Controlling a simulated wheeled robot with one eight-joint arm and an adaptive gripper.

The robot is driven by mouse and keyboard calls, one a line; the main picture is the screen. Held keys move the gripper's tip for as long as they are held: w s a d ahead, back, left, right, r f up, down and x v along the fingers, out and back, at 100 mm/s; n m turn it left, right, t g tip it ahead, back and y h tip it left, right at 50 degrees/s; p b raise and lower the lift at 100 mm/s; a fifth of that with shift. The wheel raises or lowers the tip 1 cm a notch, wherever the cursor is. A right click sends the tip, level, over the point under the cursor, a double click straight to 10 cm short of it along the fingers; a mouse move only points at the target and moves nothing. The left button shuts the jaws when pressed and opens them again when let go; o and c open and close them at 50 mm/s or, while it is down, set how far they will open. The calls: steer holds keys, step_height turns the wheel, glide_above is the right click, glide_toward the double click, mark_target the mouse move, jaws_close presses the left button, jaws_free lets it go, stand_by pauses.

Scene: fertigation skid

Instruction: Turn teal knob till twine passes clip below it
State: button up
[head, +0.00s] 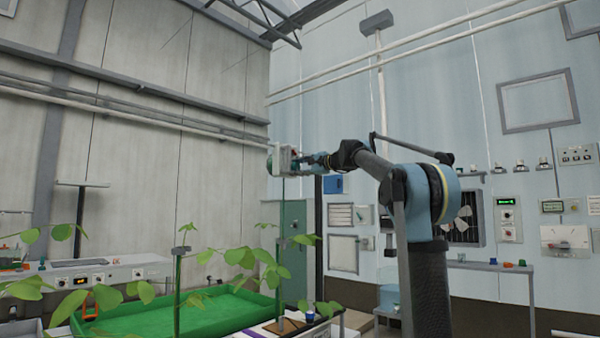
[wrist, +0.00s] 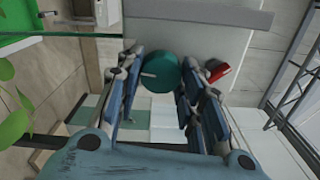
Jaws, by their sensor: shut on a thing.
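The teal knob (wrist: 160,72) is round, with a short pale mark pointing left in the wrist view. My gripper (wrist: 159,80) has its blue-grey fingers on both sides of the knob and is shut on it. The knob sits in front of a pale grey housing (wrist: 195,40). In the head view my gripper (head: 305,158) is at that raised housing (head: 283,167), high above the plants. A thin dark line, possibly the twine, runs down below the housing. I cannot make out the clip or the twine's end clearly.
A small red part (wrist: 218,72) sits just right of the knob. Below are a green tray (head: 215,313) and leafy plants (head: 245,257). A green cabinet (head: 293,222) stands behind. Wall panels and a shelf (head: 490,266) lie to the right.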

steer(key=shift+f+n, duration=0.1)
steer(key=shift+n, duration=0.3)
steer(key=o, duration=1.1)
steer(key=shift+w+d, duration=0.1)
steer(key=shift+c, duration=0.2)
steer(key=v, duration=1.2)
steer(key=s+d+f+n+g+h, duration=0.25)
steer(key=s+f, duration=0.85)
steer(key=f, duration=0.6)
steer(key=s+d+f+n+g+h, duration=0.2)
steer(key=s+d+f+n+h, duration=0.15)
steer(key=s+f, duration=1.1)
steer(key=s+d+f+n+g+h, duration=0.25)
steer(key=s+f, duration=0.45)
steer(key=f, duration=1.4)
steer(key=s+d+f+h, duration=0.2)
steer(key=s+d+f, duration=0.1)
steer(key=f, duration=0.3)
steer(key=s+d+f+g+h, duration=0.1)
steer(key=s+d+f, duration=0.2)
steer(key=s+f, duration=0.3)
steer(key=s+d+f+h, duration=0.2)
steer(key=s+d+f, duration=0.1)
steer(key=f, duration=0.3)
steer(key=shift+s+d+f+g+h, duration=0.2)
steer(key=shift+s+d+g+h, duration=0.2)
steer(key=shift+s, duration=0.3)
